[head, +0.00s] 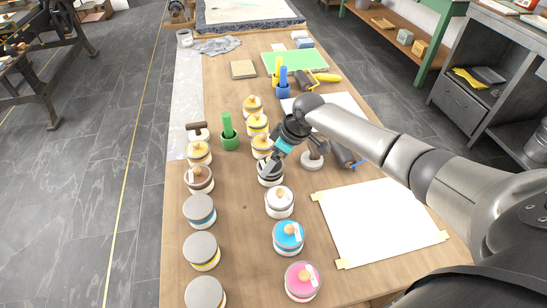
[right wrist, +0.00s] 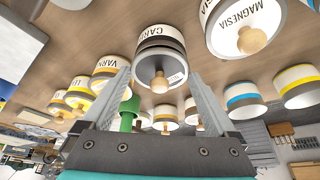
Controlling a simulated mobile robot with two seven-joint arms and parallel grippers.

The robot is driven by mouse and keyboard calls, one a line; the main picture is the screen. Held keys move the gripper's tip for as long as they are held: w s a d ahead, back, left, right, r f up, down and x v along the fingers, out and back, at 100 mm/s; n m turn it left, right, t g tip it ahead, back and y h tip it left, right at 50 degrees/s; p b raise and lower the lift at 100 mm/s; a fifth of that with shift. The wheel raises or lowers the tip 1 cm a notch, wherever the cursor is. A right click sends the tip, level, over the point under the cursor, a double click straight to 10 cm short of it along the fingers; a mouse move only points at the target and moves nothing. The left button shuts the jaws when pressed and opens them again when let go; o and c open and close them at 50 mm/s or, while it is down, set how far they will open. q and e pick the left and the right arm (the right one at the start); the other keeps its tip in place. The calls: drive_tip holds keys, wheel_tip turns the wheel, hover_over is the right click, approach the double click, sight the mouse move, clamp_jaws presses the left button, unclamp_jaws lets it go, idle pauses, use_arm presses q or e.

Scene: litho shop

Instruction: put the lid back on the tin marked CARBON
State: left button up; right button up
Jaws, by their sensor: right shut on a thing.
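The tin marked CARBON, its label partly cut off, stands at the top middle of the right wrist view (right wrist: 160,32). In the head view it is the black-banded tin (head: 270,181) in the middle row. Its grey lid (right wrist: 147,70) with a round wooden knob (right wrist: 160,83) is at the tin's mouth. My right gripper (right wrist: 160,76) has one finger on each side of the lid and is shut on it at the rim. In the head view my right gripper (head: 270,163) hides part of the lid. I cannot tell whether the lid is fully seated. My left gripper is not in view.
The white MAGNESIA tin (head: 279,203) stands close in front, with blue (head: 288,238) and pink (head: 302,283) tins beyond. Yellow-banded tins (head: 262,146) stand close behind. Grey-topped tins line the left edge. A green holder (head: 229,141) and a white sheet (head: 380,220) flank the row.

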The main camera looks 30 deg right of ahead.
idle(0.3)
drive_tip(key=o, duration=1)
drive_tip(key=shift+c, duration=0.2)
drive_tip(key=shift+r+p, duration=3.55)
drive_tip(key=shift+p, duration=0.4)
clamp_jaws()
drive_tip(key=shift+f, duration=0.3)
